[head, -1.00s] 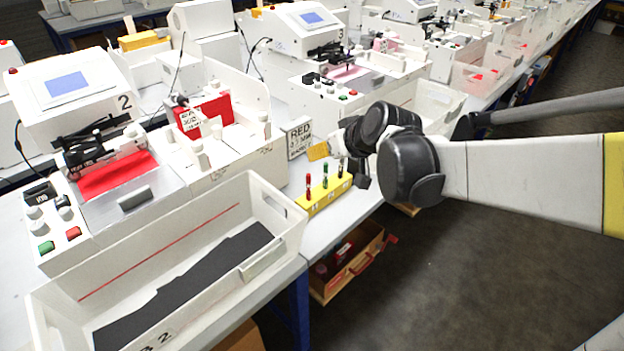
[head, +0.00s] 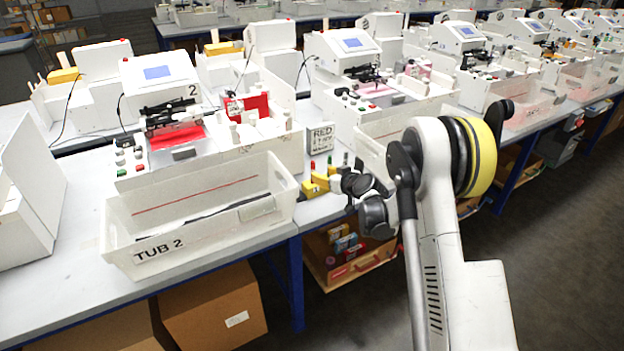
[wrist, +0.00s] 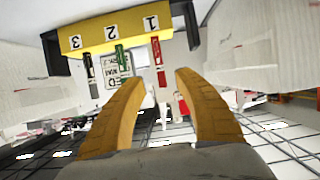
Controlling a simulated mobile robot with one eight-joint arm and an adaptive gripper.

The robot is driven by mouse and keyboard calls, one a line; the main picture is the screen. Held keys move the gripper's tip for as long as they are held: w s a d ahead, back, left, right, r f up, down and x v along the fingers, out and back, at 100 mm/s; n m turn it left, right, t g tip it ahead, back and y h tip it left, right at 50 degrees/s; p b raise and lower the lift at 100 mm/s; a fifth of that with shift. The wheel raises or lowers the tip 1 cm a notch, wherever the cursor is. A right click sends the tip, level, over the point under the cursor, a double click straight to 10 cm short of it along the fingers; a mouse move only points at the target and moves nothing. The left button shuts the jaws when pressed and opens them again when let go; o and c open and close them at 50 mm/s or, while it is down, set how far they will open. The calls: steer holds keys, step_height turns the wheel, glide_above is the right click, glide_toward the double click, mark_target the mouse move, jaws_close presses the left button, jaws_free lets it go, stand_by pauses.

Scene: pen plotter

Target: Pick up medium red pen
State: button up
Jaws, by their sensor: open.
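A yellow pen holder (head: 312,190) stands on the bench's front edge, right of the tub. In the wrist view the holder (wrist: 105,32) appears upside down, numbered 1, 2 and 3. A red pen (wrist: 158,60) is in slot 1, a green pen (wrist: 121,58) in slot 2 and a dark pen (wrist: 90,68) in slot 3. The red pen also shows in the head view (head: 313,167). My gripper (wrist: 160,80) is open and empty, its yellow fingers facing the holder. The red pen's end shows between the fingertips; I see no contact. In the head view my gripper (head: 323,182) partly hides the holder.
A sign reading RED (head: 321,138) stands behind the holder. White TUB 2 (head: 205,238) lies to the left, with plotter 2 (head: 160,85) behind it. A wooden crate (head: 340,275) sits under the bench.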

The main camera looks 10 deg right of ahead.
mark_target(314, 170)
steer(key=b+x, duration=0.2)
steer(key=x, duration=0.6)
steer(key=shift+b, duration=0.4)
steer(key=shift+r, duration=0.15)
jaws_close()
